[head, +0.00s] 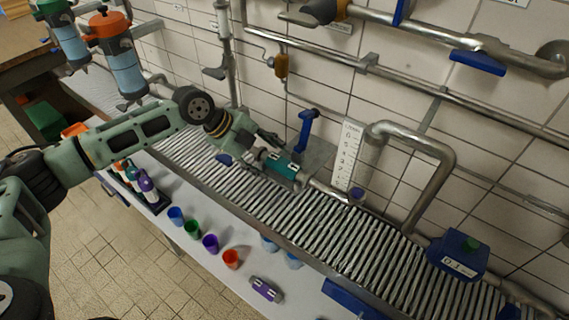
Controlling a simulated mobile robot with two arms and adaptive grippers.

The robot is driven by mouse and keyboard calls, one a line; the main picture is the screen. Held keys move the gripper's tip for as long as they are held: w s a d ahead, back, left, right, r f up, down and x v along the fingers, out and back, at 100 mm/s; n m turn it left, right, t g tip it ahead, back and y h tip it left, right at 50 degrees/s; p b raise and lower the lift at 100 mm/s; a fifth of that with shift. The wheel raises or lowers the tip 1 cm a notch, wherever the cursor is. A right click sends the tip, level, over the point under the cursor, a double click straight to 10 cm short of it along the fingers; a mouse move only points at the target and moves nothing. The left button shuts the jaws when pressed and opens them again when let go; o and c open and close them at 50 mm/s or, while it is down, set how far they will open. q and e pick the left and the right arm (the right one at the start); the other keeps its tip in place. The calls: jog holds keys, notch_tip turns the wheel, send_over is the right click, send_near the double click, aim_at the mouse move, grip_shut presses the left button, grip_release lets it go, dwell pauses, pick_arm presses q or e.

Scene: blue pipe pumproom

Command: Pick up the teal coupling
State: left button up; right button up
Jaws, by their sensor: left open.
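The teal coupling (282,165), a short teal body with silver metal parts, shows in the head view near the wall-side edge of the roller conveyor. My left arm reaches in from the left. Its gripper (264,147) is open at the coupling's upper-left end. The fingers are very close to the coupling, but I cannot tell whether they touch it. The gripper hides part of the coupling's far-left end. My right gripper is not in view.
The roller conveyor (330,232) runs along the tiled wall. A blue-handled valve (306,126) stands just behind the coupling. Coloured cups (210,243) and a purple coupling (266,289) are on the white front surface. A blue box (458,255) stands at right.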

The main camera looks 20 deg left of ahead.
aim_at(279, 162)
pick_arm(q)
jog(key=x, duration=0.1)
jog(key=p+x, duration=0.1)
jog(key=x, duration=0.1)
jog(key=shift+w+r, duration=0.15)
jog(key=shift+w, duration=0.15)
jog(key=shift+x, duration=1.1)
jog(key=shift+s, duration=0.1)
jog(key=shift+c, duration=1)
jog(key=c, duration=0.9)
jog(key=shift+c, duration=1.1)
jog(key=shift+r, duration=0.1)
grip_shut()
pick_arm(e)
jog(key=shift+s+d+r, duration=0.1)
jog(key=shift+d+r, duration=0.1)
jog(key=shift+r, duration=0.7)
